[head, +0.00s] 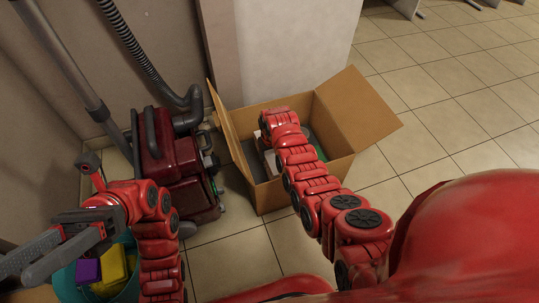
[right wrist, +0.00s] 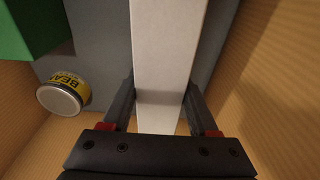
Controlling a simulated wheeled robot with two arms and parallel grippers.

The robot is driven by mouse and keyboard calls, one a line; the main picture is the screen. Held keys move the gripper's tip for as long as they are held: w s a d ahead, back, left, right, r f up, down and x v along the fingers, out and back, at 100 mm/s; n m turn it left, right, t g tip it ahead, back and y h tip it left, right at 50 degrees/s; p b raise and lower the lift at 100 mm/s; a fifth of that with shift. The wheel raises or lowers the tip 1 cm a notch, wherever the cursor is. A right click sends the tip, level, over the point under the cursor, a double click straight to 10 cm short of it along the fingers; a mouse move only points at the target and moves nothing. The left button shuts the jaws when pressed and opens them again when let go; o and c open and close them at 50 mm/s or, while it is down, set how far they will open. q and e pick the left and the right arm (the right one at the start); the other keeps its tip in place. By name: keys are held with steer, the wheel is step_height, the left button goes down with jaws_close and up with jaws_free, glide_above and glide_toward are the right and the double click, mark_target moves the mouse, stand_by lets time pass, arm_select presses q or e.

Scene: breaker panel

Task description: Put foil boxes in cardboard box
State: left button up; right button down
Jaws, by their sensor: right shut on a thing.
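The open cardboard box (head: 268,198) stands on the tiled floor. My right arm reaches down into it. In the right wrist view, my right gripper (right wrist: 161,92) is shut on a long white box, a foil box by its shape (right wrist: 170,45), with one finger on each side. It is inside the cardboard box, above a grey surface (right wrist: 105,60); I cannot tell whether it touches it. In the head view the arm hides most of it. My left gripper (head: 55,252) is at the lower left, its fingers apart and empty, above a teal bucket.
In the cardboard box are a can with a yellow label (right wrist: 62,92) and a green item (right wrist: 25,25). A dark red vacuum machine (head: 175,150) with a hose stands left of the box. The teal bucket (head: 68,285) holds yellow and purple items. Floor to the right is clear.

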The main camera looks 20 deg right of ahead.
steer(key=shift+c, duration=0.8)
jaws_free()
steer(key=shift+f, duration=0.1)
arm_select(q)
steer(key=shift+s, duration=0.1)
